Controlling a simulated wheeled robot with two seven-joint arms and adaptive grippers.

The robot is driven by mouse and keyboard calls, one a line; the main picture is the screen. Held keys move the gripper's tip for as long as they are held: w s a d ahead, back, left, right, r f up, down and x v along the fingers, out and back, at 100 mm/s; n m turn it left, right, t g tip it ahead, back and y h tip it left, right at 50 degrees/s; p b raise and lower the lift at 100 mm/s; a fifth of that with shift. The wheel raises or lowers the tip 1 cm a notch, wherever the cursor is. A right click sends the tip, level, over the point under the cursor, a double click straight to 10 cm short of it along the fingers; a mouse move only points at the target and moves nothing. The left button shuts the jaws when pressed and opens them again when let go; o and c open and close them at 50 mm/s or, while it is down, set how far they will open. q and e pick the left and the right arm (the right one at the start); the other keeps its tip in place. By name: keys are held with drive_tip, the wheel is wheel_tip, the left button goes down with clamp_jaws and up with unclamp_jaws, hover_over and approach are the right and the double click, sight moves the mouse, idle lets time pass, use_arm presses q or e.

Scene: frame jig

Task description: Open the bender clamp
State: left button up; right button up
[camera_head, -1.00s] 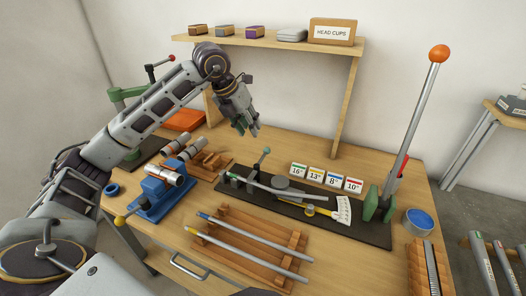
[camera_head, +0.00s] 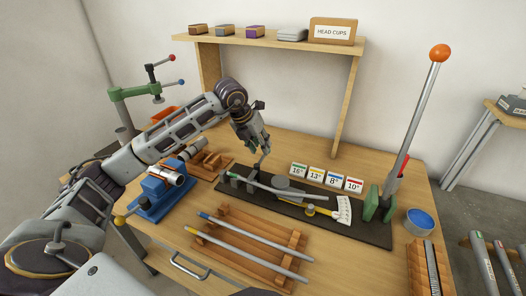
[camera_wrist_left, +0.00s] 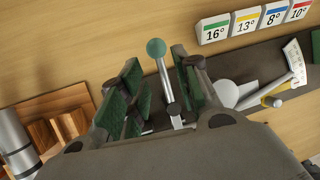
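The bender clamp is a small upright lever with a teal ball knob (camera_wrist_left: 156,48) and a grey metal stem (camera_wrist_left: 165,82). It stands near the left end of the bender's dark base plate (camera_head: 355,228). My left gripper (camera_head: 258,147) is over it from behind and hides the knob in the head view. In the left wrist view the green-padded fingers of the left gripper (camera_wrist_left: 160,78) are open, one on each side of the lever, with gaps visible. A grey tube (camera_head: 275,187) lies along the bender. My right gripper is not in view.
Angle cards (camera_head: 327,178) stand just behind the bender. A tall lever with an orange knob (camera_head: 439,53) rises at its right end. A blue vise (camera_head: 160,190) and a wooden rack with two tubes (camera_head: 250,240) are nearby. A shelf (camera_head: 270,41) stands behind.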

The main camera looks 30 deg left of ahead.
use_arm(q)
drive_tip(key=shift+x, duration=1.85)
drive_tip(key=shift+c, duration=0.5)
clamp_jaws()
